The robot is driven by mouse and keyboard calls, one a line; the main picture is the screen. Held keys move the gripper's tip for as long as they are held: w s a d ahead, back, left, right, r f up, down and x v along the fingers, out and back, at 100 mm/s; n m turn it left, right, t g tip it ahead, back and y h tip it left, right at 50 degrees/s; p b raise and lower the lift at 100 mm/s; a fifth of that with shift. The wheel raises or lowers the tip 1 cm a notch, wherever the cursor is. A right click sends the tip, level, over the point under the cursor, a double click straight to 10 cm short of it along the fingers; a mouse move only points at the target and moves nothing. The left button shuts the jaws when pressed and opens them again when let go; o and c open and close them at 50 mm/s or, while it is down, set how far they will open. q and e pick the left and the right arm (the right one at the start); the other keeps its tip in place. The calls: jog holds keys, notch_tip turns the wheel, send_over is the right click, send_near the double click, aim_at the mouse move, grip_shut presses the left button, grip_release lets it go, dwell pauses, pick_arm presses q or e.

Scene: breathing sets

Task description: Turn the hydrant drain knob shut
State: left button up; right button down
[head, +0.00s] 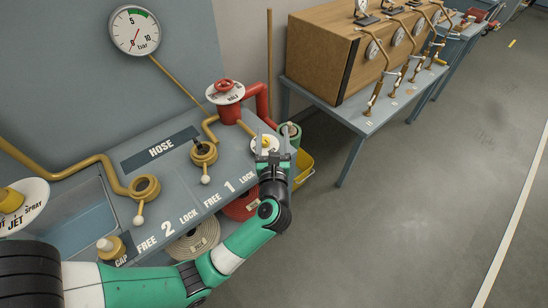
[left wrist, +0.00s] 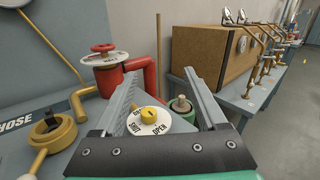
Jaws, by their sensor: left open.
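The drain knob (left wrist: 148,115) is a small yellow knob on a round white plate (left wrist: 158,128) marked SHUT and OPEN. In the left wrist view it lies between and beyond my left gripper's fingers (left wrist: 162,85). In the head view my left gripper (head: 271,138) is open over the plate's right side, partly covering it, with the yellow knob just showing. The fingers do not visibly touch the knob. The red hydrant (head: 229,112) with its red handwheel (left wrist: 103,47) stands just behind and left of the knob. My right gripper is not in view.
A green cylinder (left wrist: 181,105) and a red pipe (left wrist: 144,72) stand close to the knob. Brass hose couplings (head: 204,154) sit on the bench to the left. A yellow bucket (head: 304,167) is below right. A wooden cabinet (head: 325,45) on a table stands behind. The floor at right is clear.

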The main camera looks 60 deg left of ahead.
pick_arm(q)
jog(key=b, duration=0.3)
send_near(265, 137)
notch_tip(265, 137, up, 3)
jog(key=w, duration=0.1)
jog(key=shift+m+g, duration=0.3)
jog(key=f+b, duration=0.1)
jog(key=f, duration=0.1)
jog(key=s+f+b, duration=0.1)
jog(key=f, duration=0.1)
jog(key=shift+a, duration=0.25)
jog(key=shift+r, duration=0.2)
jog(key=shift+w, duration=0.25)
jog(key=b+x, duration=0.3)
jog(key=x, duration=0.7)
jog(key=shift+w+a+b, duration=0.1)
jog(key=shift+a+b, duration=0.15)
jog(key=shift+b, duration=0.1)
jog(key=shift+w+a, duration=0.2)
jog(key=shift+a, duration=0.15)
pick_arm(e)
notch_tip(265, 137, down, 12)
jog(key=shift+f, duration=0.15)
